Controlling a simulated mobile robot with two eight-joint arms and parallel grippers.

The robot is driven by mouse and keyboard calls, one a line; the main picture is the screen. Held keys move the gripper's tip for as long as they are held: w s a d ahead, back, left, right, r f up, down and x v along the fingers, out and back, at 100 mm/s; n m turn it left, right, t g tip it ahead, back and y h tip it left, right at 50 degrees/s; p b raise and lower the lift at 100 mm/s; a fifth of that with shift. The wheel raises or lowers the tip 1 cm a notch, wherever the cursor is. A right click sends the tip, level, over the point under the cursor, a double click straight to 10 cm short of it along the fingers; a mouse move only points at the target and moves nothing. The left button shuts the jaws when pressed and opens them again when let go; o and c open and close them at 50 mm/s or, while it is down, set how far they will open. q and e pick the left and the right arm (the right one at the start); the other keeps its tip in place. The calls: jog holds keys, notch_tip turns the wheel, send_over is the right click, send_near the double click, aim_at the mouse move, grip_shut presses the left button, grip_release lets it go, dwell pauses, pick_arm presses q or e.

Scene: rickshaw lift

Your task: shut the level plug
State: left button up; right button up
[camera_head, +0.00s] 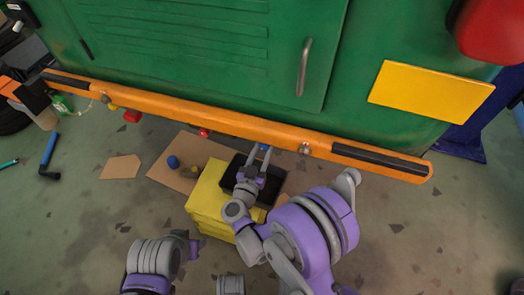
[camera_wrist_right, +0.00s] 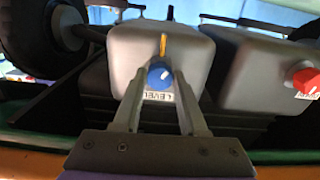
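The level plug (camera_wrist_right: 160,76) is a blue round knob on a grey housing (camera_wrist_right: 190,50) in the right wrist view. A "LEVEL" label sits just below it and a yellow-orange stripe just above. My right gripper (camera_wrist_right: 159,80) has its two fingers apart, one on each side of the plug; whether they touch it is not clear. In the head view my right gripper (camera_head: 258,151) reaches under the orange bumper bar, fingers apart, and the plug is hidden there. My left gripper does not show; only parts of my left arm do.
A red knob (camera_wrist_right: 306,80) sits on a second grey housing to the right. The orange bumper bar (camera_head: 235,124) crosses below the green body (camera_head: 200,60). A yellow block (camera_head: 203,200), a black tray (camera_head: 232,172) and cardboard (camera_head: 165,178) lie below. The right floor is mostly clear.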

grip_shut()
